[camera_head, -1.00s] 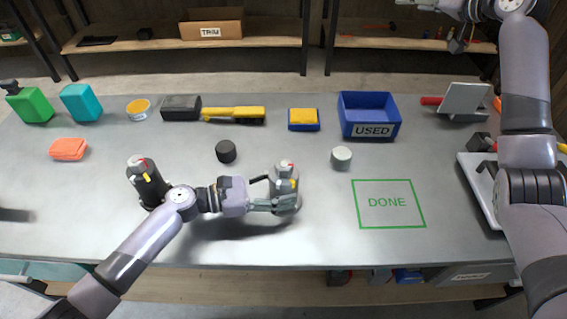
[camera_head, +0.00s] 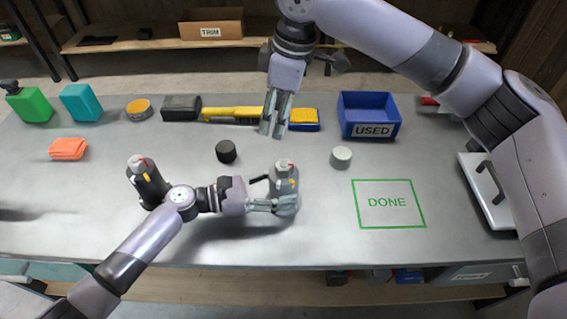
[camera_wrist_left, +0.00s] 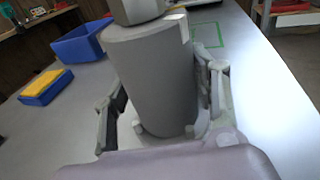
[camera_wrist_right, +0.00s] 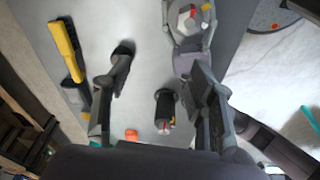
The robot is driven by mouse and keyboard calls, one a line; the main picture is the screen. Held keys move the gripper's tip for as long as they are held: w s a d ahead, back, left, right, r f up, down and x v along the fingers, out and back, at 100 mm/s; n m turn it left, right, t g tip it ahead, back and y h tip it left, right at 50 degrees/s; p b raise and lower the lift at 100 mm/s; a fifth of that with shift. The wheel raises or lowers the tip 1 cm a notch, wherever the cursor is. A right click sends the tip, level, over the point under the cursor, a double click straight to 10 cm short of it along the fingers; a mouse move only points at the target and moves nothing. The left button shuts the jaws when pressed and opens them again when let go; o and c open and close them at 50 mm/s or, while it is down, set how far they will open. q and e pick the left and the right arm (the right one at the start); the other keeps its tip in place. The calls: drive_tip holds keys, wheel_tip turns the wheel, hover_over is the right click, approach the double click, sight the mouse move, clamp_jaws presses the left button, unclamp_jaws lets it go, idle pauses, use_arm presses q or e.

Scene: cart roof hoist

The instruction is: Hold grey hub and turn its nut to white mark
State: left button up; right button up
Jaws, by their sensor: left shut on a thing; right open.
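The grey hub (camera_head: 285,186) stands upright on the table. Its nut (camera_head: 284,165) on top has a red stripe, and a yellow tab shows on the hub's side below it. My left gripper (camera_head: 284,204) is shut around the hub's body; the left wrist view shows the hub (camera_wrist_left: 152,75) between its fingers, with a whitish patch (camera_wrist_left: 184,28) near its top. My right gripper (camera_head: 274,132) is open and empty, pointing down, beyond the hub in the head view. The hub with its nut also shows at the top of the right wrist view (camera_wrist_right: 189,17).
A black hub (camera_head: 149,187) stands left of the grey one. A black cap (camera_head: 226,151) and a light grey cap (camera_head: 341,156) lie nearby. Behind are a yellow tool (camera_head: 233,113) and the blue USED bin (camera_head: 371,130). The green DONE square (camera_head: 389,203) is empty.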

sight(284, 165)
drive_tip(key=s+f+h, duration=0.1)
drive_tip(key=s+d+f+n+h, duration=0.1)
drive_tip(key=s, duration=0.1)
drive_tip(key=shift+d+f+g, duration=0.15)
drive_tip(key=shift+d+g, duration=0.05)
drive_tip(key=shift+g, duration=0.2)
drive_tip(key=shift+s+f, duration=0.15)
drive_tip(key=shift+f, duration=3.85)
drive_tip(key=shift+c, duration=0.3)
drive_tip(key=c, duration=1)
drive_tip(key=shift+c, duration=0.2)
drive_tip(key=shift+m, duration=1)
